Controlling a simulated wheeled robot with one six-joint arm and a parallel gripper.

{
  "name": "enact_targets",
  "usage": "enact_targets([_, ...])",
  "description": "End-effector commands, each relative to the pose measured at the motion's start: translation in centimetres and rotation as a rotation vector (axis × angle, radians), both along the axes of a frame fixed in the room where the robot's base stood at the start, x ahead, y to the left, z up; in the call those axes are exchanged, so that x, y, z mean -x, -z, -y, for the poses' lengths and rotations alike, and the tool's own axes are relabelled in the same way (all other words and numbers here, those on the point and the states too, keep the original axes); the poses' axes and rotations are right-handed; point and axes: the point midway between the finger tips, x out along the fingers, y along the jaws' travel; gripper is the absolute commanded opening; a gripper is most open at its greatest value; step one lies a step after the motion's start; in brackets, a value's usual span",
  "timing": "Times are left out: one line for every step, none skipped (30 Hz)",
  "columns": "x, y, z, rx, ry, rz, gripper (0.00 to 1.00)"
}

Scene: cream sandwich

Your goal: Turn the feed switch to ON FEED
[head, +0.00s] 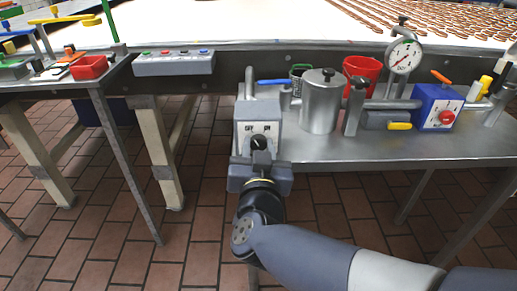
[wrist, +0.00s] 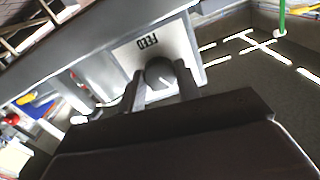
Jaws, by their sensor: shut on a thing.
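The feed switch is a dark round knob (head: 259,142) on the pale label plate of a grey box (head: 243,109) at the front left of the steel bench. My gripper (head: 260,156) is in front of the box with its fingers at the knob. In the wrist view the knob (wrist: 159,72) sits between the two fingers of my gripper (wrist: 161,82), which is shut on it. The word FEED shows upside down on the label plate (wrist: 150,46) there. The fingers hide part of the knob and the label, so I cannot tell which way the switch points.
A steel canister (head: 321,103), a red bucket (head: 362,73), a pressure gauge (head: 403,56) and a blue box with a red knob (head: 435,107) stand to the right on the steel bench (head: 400,150). A grey button panel (head: 174,63) is at left.

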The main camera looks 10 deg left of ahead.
Motion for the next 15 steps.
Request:
enact_targets([0.01, 0.11, 0.01, -0.035, 0.0, -0.007, 0.09])
enact_targets([0.01, 0.12, 0.02, -0.059, 0.0, -0.013, 0.09])
enact_targets([0.01, 0.13, 0.03, -0.093, 0.0, -0.021, 0.09])
enact_targets([0.01, 0.15, 0.04, -0.119, 0.001, -0.028, 0.09])
enact_targets([0.01, 0.16, 0.03, -0.146, 0.001, -0.034, 0.09])
enact_targets([0.01, 0.17, 0.04, -0.183, 0.001, -0.043, 0.09])
enact_targets([0.0, 0.17, 0.03, -0.211, 0.001, -0.05, 0.09])
enact_targets([0.0, 0.18, 0.03, -0.238, 0.0, -0.056, 0.09])
enact_targets([0.01, 0.19, 0.02, -0.275, 0.0, -0.065, 0.09])
enact_targets([0.0, 0.2, 0.0, -0.302, 0.0, -0.073, 0.09])
enact_targets([0.0, 0.2, 0.0, -0.332, 0.0, -0.08, 0.09])
enact_targets([0.0, 0.21, 0.01, -0.368, 0.0, -0.089, 0.09])
enact_targets([0.0, 0.21, 0.01, -0.397, 0.0, -0.095, 0.09])
enact_targets([-0.01, 0.22, 0.02, -0.424, 0.0, -0.102, 0.09])
enact_targets([0.0, 0.22, 0.03, -0.461, 0.0, -0.11, 0.09])
